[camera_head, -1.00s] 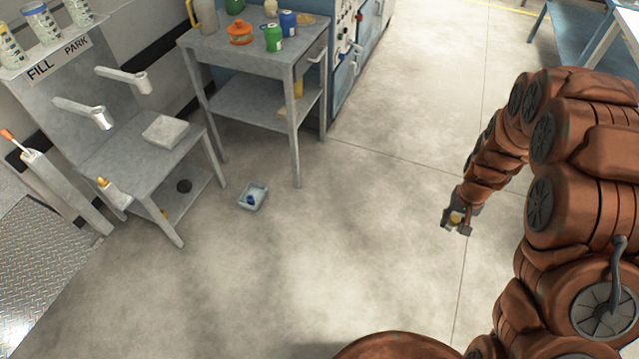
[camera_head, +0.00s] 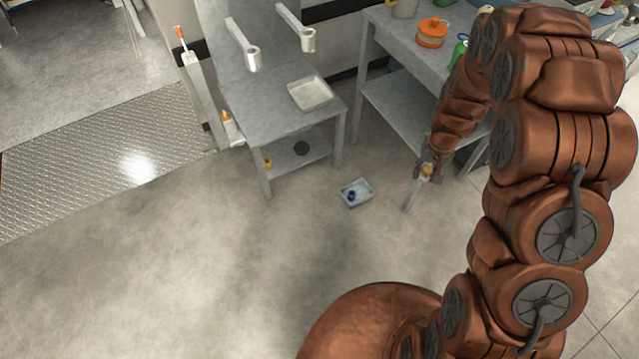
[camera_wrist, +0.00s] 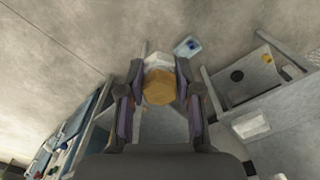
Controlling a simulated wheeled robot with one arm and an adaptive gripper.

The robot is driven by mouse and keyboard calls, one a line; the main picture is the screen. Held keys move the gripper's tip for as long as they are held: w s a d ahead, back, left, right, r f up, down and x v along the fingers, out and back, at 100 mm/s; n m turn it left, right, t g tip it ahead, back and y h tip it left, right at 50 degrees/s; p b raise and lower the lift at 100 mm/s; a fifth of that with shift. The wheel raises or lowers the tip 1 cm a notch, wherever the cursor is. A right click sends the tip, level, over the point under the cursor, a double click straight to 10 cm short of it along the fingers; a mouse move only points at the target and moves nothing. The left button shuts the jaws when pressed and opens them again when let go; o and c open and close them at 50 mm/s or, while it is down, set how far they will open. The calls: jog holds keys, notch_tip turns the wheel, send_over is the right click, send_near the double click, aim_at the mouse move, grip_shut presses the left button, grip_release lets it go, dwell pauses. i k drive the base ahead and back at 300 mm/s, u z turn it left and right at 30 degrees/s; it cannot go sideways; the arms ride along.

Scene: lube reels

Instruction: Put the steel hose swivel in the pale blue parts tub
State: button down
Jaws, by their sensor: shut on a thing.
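My gripper (camera_head: 426,171) hangs in the air to the right of the tub in the head view, shut on the steel hose swivel. In the wrist view the swivel (camera_wrist: 159,87) sits between both fingers (camera_wrist: 158,76), with a brass-coloured hexagonal end towards the camera and a pale grey part beyond it. In the head view it is small and partly hidden by the fingers. The pale blue parts tub (camera_head: 364,185) stands on the floor with a dark blue item in it. It also shows in the wrist view (camera_wrist: 180,52), beyond the fingertips, slightly to the right.
A grey stand (camera_head: 285,125) with a lower shelf, white tray (camera_head: 310,93) and two spouts is left of the tub. A grey table (camera_head: 385,50) with an orange pot (camera_head: 432,33) is behind my arm. The floor (camera_head: 200,270) in front of the tub is clear.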

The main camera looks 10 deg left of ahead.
aim_at(361, 193)
jog(key=u, duration=0.7)
jog(key=i, duration=0.85)
jog(key=u, duration=0.65)
